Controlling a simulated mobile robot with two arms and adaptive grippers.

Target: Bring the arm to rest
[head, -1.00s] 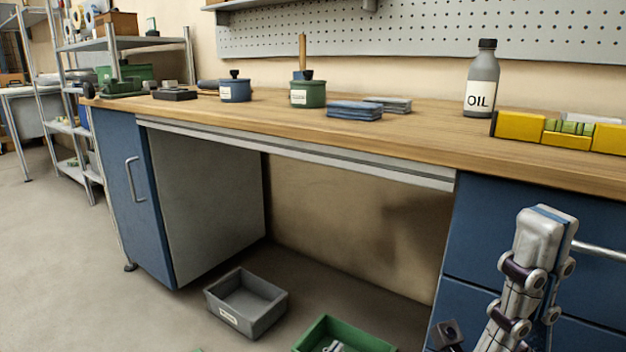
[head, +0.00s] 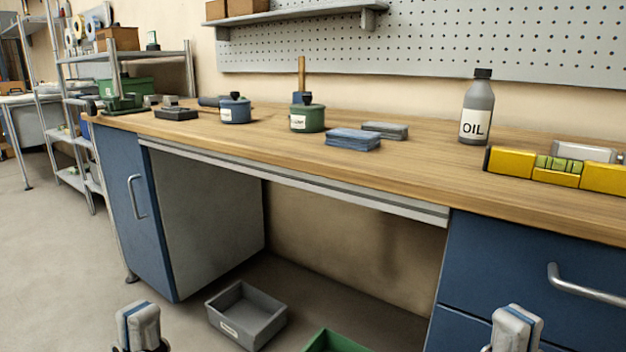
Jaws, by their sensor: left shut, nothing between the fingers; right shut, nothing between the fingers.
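My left gripper (head: 139,325) shows at the bottom left of the head view, in front of the bench's left cabinet. It is shut and empty. My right gripper (head: 516,328) shows at the bottom right, in front of the blue drawers (head: 540,265). It is also shut and empty. Both point upward and are apart from the workbench (head: 300,165). The arms below them are cut off by the picture's lower edge.
On the bench stand an oil bottle (head: 477,108), a yellow level (head: 557,170), a blue pot (head: 235,109), a green pot (head: 307,117) and folded blue cloths (head: 353,139). A grey bin (head: 247,313) and a green bin (head: 335,342) are on the floor. A metal shelf (head: 130,56) stands left.

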